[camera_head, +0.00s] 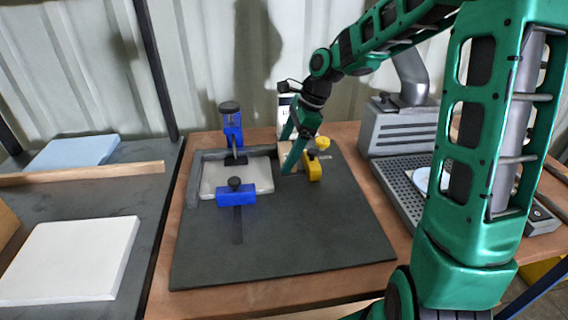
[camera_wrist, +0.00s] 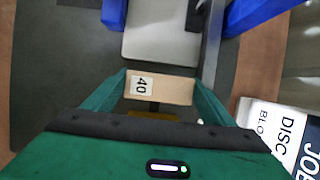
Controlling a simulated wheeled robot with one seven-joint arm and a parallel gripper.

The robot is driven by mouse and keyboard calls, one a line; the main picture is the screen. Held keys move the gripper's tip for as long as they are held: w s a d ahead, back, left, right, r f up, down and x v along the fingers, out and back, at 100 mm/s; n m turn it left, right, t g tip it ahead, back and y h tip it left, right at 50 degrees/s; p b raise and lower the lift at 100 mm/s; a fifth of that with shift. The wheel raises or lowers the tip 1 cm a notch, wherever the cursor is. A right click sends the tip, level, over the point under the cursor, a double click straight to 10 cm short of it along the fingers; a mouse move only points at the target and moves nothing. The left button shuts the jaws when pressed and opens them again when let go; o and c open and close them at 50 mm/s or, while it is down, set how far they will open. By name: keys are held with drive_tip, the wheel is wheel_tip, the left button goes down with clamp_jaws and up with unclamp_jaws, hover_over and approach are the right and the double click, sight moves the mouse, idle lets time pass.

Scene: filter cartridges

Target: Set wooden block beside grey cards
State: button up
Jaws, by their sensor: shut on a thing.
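My gripper (camera_head: 294,160) is at the back right of the dark mat, right of the blue-clamped fixture. In the wrist view its two green fingers (camera_wrist: 161,82) are shut on the ends of a tan wooden block (camera_wrist: 172,90) with a white label reading 40. The block (camera_head: 291,161) is partly hidden by the fingers in the head view. Whether it touches the surface below cannot be told. A pale grey flat panel (camera_head: 225,180) lies in the fixture, left of the gripper; it also shows in the wrist view (camera_wrist: 160,45). I cannot tell if it is the grey cards.
Blue clamps (camera_head: 237,195) hold the fixture's front and back. A yellow clamp (camera_head: 315,169) stands close right of my gripper. A lettered white sign (camera_wrist: 275,128) is nearby. A grey machine (camera_head: 395,130) stands right. The mat's front (camera_head: 290,240) is clear. A white panel (camera_head: 70,260) lies left.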

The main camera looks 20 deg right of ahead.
drive_tip(key=shift+f, duration=2)
drive_tip(key=o, duration=1.1)
drive_tip(key=w+v, duration=0.1)
drive_tip(key=v, duration=1.1)
drive_tip(key=s+d+f+n+h, duration=0.1)
drive_tip(key=s+d+n, duration=0.3)
drive_tip(key=s, duration=0.7)
drive_tip(key=s+d+f+n+h, duration=0.1)
drive_tip(key=s+d+n, duration=0.3)
drive_tip(key=s, duration=0.6)
drive_tip(key=s+d+f+n+g+h, duration=0.1)
drive_tip(key=s+d+n, duration=0.3)
drive_tip(key=s, duration=0.7)
drive_tip(key=shift+s+d+f+n+h, duration=0.15)
drive_tip(key=shift+d+f+n+h, duration=0.05)
drive_tip(key=shift+f+n+h, duration=0.2)
drive_tip(key=shift+s+d+f+n+h, duration=0.2)
drive_tip(key=shift+f+n, duration=0.1)
drive_tip(key=shift+n, duration=0.2)
